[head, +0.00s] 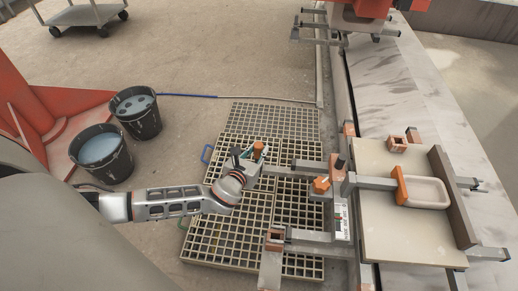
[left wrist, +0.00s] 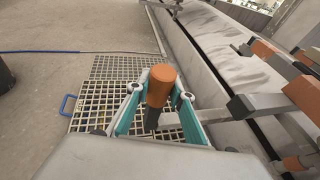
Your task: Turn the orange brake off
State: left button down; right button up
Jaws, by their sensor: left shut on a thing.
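The orange brake handle is an upright orange grip on a dark stem. It shows at the end of a grey bar in the head view (head: 258,149) and large in the left wrist view (left wrist: 160,84). My left gripper (head: 247,161) is shut on it, with one teal finger on each side in the left wrist view (left wrist: 160,95). The handle's lower part is partly hidden by my gripper. Whether the brake is on or off cannot be told. My right gripper is out of view.
A slatted floor grating (head: 250,222) lies below the handle. An orange knob (head: 321,185) and a dark-topped post (head: 339,163) stand to the right. A frame holds a white basin (head: 427,190) on a pale board (head: 385,235). Two buckets (head: 136,112) (head: 103,150) stand at the left.

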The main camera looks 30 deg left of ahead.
pick_arm(q)
jog(key=shift+s+d+f, duration=0.1)
jog(key=shift+s+f, duration=0.05)
jog(key=shift+f, duration=0.15)
jog(key=c, duration=1.8)
grip_release()
jog(key=shift+o, duration=0.2)
jog(key=shift+r, duration=0.1)
jog(key=shift+r, duration=0.1)
jog(key=shift+s, duration=0.2)
jog(key=v, duration=1.1)
jog(key=shift+s, duration=0.2)
jog(key=shift+r, duration=0.15)
